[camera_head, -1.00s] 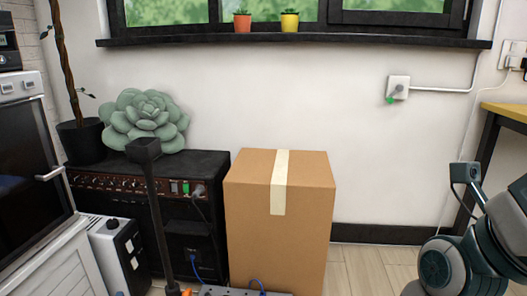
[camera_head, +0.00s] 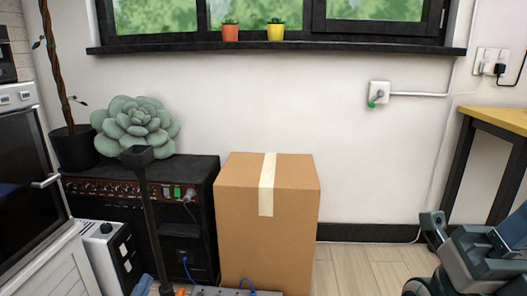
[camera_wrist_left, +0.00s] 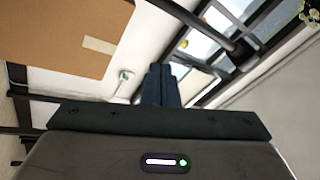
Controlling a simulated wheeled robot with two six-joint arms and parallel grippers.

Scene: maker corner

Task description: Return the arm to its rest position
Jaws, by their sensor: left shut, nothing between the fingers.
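My left gripper (camera_head: 143,286) shows in the head view only as a small blue-grey tip at the bottom edge, left of the cardboard box and in front of the black amplifier. The rest of that arm is out of the picture. In the left wrist view the two dark fingers (camera_wrist_left: 160,72) are together, with nothing between them, pointing up towards the wall and window. Dark teal links of my right arm show at the lower right of the head view; its fingers cannot be made out.
A taped cardboard box (camera_head: 290,215) stands beside the black amplifier (camera_head: 205,230), which bears a succulent (camera_head: 135,125). A thin black post (camera_head: 153,220) rises in front. A power strip (camera_head: 215,292) lies low. A yellow-topped table (camera_head: 500,119) is at right. Floor (camera_head: 365,270) right of the box is clear.

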